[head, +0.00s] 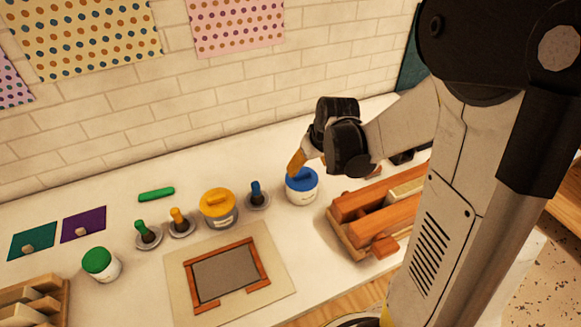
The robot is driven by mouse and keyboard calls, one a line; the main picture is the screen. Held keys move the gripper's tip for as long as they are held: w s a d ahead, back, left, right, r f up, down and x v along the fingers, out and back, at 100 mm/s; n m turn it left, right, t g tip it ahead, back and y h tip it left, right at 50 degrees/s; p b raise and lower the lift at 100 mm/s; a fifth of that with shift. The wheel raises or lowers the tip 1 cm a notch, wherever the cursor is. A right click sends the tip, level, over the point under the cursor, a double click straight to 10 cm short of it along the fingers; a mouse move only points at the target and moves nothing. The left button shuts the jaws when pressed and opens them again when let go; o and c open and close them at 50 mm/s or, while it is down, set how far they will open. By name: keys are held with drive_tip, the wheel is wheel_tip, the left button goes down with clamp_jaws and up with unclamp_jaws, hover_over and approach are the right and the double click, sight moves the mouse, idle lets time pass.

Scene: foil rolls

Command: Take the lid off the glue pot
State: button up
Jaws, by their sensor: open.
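Three lidded pots stand on the white counter, and I cannot tell from labels which one is the glue pot. A white pot with a blue lid (301,183) stands right of centre, its lid on. A white pot with a green lid (99,262) stands at the front left, lid on. My gripper (308,166) is open at the blue-lidded pot, one orange fingertip just above and left of the lid. The other fingertip is mostly hidden, and I cannot tell whether it touches the lid.
Several brushes in round holders (179,223) stand between the pots. A framed mat (225,274) lies in front. A wooden crate with orange-brown blocks (370,215) stands close right of the blue-lidded pot. A green stick (156,194) lies behind. The tiled wall (215,95) bounds the back.

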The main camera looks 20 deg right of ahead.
sight(302, 173)
drive_tip(key=shift+x, duration=0.85)
drive_tip(key=b+x, duration=0.2)
drive_tip(key=x, duration=0.4)
drive_tip(key=shift+w+a+r, duration=0.1)
drive_tip(key=shift+w, duration=0.1)
drive_tip(key=shift+r, duration=0.1)
drive_tip(key=c, duration=1.1)
